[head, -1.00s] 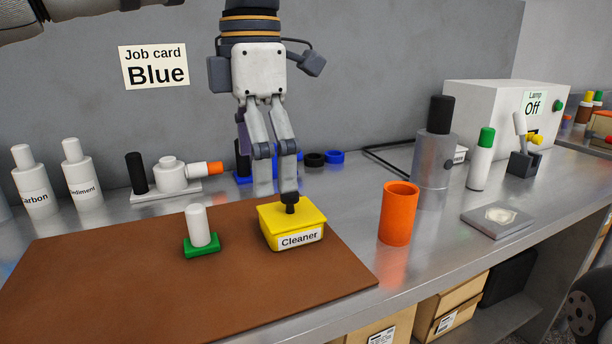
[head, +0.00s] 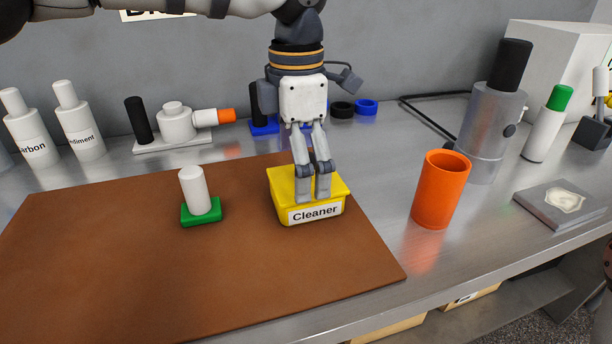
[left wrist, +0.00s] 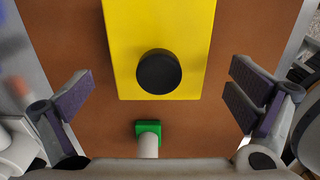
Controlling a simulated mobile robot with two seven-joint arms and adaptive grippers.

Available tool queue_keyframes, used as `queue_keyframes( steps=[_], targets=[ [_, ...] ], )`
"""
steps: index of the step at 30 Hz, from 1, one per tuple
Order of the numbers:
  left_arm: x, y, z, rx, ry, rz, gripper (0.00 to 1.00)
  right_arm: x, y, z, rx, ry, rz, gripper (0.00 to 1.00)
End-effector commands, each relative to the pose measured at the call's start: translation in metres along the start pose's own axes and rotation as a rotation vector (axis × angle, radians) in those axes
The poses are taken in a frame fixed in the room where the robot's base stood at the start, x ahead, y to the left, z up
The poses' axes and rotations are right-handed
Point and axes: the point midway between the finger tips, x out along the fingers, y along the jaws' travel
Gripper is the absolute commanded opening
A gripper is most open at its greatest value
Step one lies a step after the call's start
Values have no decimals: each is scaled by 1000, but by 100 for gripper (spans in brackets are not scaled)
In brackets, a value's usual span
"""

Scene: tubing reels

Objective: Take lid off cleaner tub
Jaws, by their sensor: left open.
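The yellow cleaner tub (head: 280,208) stands on the brown mat with its yellow lid (head: 334,178) on. In the left wrist view, the lid (left wrist: 190,25) shows from above with its round black knob (left wrist: 159,72). My left gripper (head: 313,194) points down at the tub in the head view, and its fingers hide the knob there. In the left wrist view, the left gripper (left wrist: 159,98) is open and empty, its fingers wide apart to either side of the knob's line and not touching it. My right gripper is not in view.
A white peg on a green base (head: 196,195) stands left of the tub on the brown mat (head: 130,270). An orange cup (head: 440,190) stands to the right, with a grey cylinder (head: 490,120) behind it. The mat in front of the tub is clear.

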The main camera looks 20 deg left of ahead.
Motion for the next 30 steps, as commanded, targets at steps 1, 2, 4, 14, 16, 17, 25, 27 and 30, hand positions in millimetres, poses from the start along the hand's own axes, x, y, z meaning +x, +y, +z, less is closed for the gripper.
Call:
queue_keyframes(
  steps=[1, 2, 4, 14, 16, 17, 25, 27, 30],
  targets=[
    [3, 0, 0, 0, -1, 1, 100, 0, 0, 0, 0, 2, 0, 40],
    [4, 0, 0, 1, -1, 1, 100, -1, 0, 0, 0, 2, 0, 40],
    [4, 0, 0, 0, -2, 1, 100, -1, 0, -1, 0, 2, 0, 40],
    [4, 0, 0, 0, -2, 1, 50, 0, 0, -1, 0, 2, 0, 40],
    [4, 0, 0, 0, -1, 2, 34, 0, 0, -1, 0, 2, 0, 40],
    [4, 0, 0, 0, -1, 2, 27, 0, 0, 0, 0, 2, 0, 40],
    [7, 0, -1, 1, 4, -1, 2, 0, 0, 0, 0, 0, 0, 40],
    [8, 0, -1, 1, 5, -3, 2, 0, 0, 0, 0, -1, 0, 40],
    [9, 0, -1, 1, 8, -5, 2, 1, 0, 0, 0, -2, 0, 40]
  ],
)
